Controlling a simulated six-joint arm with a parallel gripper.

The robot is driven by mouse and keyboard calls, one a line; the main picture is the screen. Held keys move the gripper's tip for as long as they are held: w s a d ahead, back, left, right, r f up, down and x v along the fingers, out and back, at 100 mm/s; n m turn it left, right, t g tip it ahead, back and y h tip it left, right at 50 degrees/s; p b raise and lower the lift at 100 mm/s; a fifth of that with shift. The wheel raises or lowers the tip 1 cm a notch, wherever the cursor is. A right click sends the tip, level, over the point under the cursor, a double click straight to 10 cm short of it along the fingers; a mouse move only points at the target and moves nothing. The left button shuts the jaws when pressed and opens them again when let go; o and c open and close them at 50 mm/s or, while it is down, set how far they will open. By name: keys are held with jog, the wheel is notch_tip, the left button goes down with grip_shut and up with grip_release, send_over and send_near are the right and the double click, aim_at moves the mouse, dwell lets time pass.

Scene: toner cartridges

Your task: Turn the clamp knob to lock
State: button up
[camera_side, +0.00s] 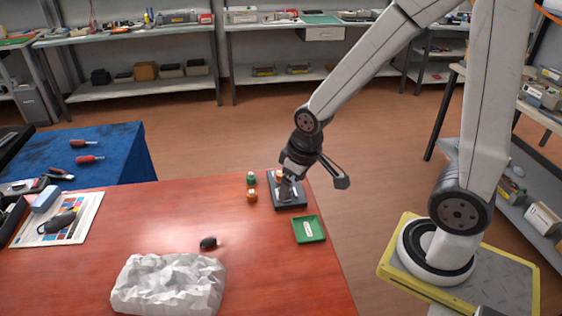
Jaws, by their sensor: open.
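The clamp knob is not clearly visible. A small orange part (281,174) shows beside my gripper, above a dark square base (290,199) near the table's back right corner; I cannot tell if it is the knob. My gripper (289,185) is low over this base, pointing down, and hides much of what stands on it. It is open, but the finger gap is too small to see well, and I cannot tell whether the fingers touch anything.
Small green (251,178) and orange (251,196) pieces stand left of the base. A green tray (309,229) lies in front of it. A black bulb-like object (208,243) and crumpled white paper (169,284) lie nearer the front. The red table (120,228) is clear at centre left.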

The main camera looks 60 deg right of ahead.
jog(key=w+d+f+n+g, duration=0.1)
jog(key=w+d+f+n, duration=0.1)
jog(key=w+d+f, duration=0.5)
jog(key=w+d+f+n+g, duration=0.1)
jog(key=w+d+f+n, duration=0.1)
jog(key=w+d, duration=0.9)
jog(key=d+f, duration=0.2)
jog(key=w+d+f+n, duration=0.1)
jog(key=d+f, duration=0.1)
jog(key=w+d+f+n, duration=0.1)
jog(key=d+f, duration=0.1)
jog(key=shift+w+d+f+g, duration=0.2)
jog(key=shift+w+d+g, duration=0.05)
jog(key=shift+d+g, duration=0.1)
jog(key=shift+d+f, duration=0.2)
jog(key=shift+f, duration=0.15)
jog(key=shift+f, duration=3.75)
